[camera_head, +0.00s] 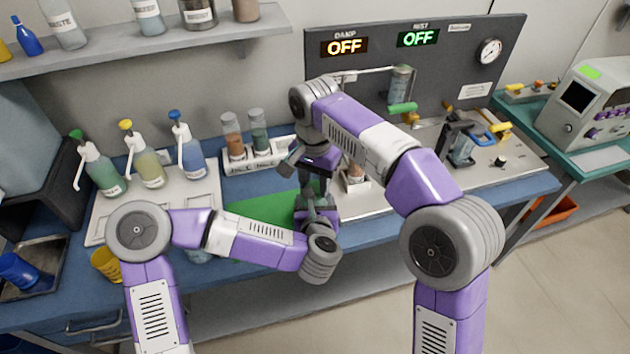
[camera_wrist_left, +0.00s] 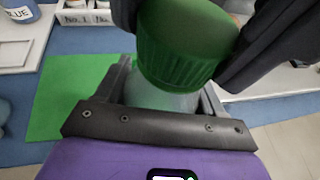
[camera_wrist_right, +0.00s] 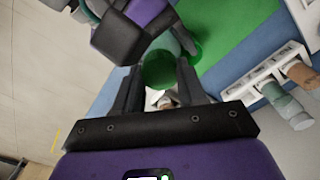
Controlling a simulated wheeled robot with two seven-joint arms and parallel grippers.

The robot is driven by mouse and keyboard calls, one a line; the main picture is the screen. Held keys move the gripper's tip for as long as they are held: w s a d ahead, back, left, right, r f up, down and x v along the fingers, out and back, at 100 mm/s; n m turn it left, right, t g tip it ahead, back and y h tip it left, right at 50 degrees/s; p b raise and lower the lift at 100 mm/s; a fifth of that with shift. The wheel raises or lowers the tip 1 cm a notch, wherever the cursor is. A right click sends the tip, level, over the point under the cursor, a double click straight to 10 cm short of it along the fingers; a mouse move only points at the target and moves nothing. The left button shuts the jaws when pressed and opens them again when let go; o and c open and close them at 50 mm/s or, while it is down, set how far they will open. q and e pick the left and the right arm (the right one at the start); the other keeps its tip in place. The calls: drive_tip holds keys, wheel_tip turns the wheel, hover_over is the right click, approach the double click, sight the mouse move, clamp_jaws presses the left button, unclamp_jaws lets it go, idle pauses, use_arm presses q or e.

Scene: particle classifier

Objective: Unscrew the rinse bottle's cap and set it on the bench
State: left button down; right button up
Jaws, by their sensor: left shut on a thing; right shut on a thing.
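The rinse bottle's ribbed green cap (camera_wrist_left: 187,42) sits between the dark fingers of my right gripper (camera_wrist_right: 159,78), which is shut on it from above. The cap also shows in the right wrist view (camera_wrist_right: 157,68). Just below it, the pale translucent bottle body (camera_wrist_left: 160,97) is between the fingers of my left gripper (camera_wrist_left: 160,90), which is shut on it. The cap looks slightly tilted in the left wrist view; I cannot tell whether its thread is free of the neck. In the head view my right gripper (camera_head: 313,165) is directly above my left gripper (camera_head: 318,210), and they hide the bottle.
A green mat (camera_head: 258,208) lies on the blue bench under the grippers. A white rack (camera_head: 262,158) with sample jars stands behind it. Dispenser bottles stand on a pale tray (camera_head: 205,208) at left. A grey panel station (camera_head: 375,205) is at right. Some mat surface is clear.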

drive_tip(key=n, duration=1.5)
drive_tip(key=o, duration=1.1)
drive_tip(key=shift+c, duration=0.2)
drive_tip(key=shift+o, duration=0.5)
drive_tip(key=shift+a, duration=0.1)
drive_tip(key=shift+s+r, duration=0.1)
drive_tip(key=shift+r, duration=0.05)
